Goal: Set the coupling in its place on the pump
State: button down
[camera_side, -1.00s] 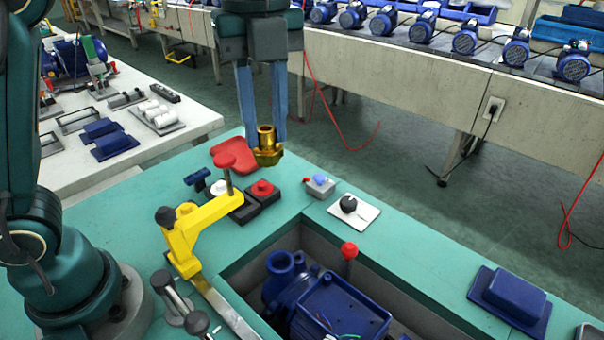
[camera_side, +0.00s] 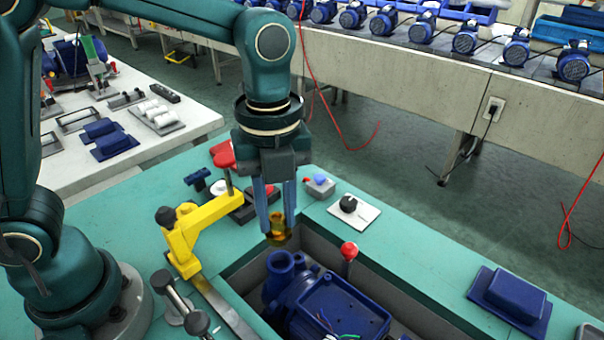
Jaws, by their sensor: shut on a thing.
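My gripper (camera_side: 277,232) points down, its two blue-grey fingers shut on the brass coupling (camera_side: 278,226). The coupling is upright, with its wider flange at the bottom. It hangs over the back edge of the recess in the bench, just above the pump's round blue port (camera_side: 280,264). A small gap shows between the coupling and the port. The blue pump (camera_side: 335,308) sits in the recess, partly cut off by the bottom of the picture.
A yellow clamp arm (camera_side: 195,228) stands left of the recess. A red-knobbed lever (camera_side: 348,252) rises at its right, close to the pump. A black knob on a white plate (camera_side: 362,216) and a grey switch box (camera_side: 318,187) lie behind. A blue cover (camera_side: 510,295) lies at right.

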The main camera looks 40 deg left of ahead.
aim_at(278, 237)
jog(key=shift+f, duration=2.25)
jog(key=shift+f, duration=0.3)
dwell(0.5)
jog(key=c, duration=0.6)
grip_release()
jog(key=shift+r, duration=3.05)
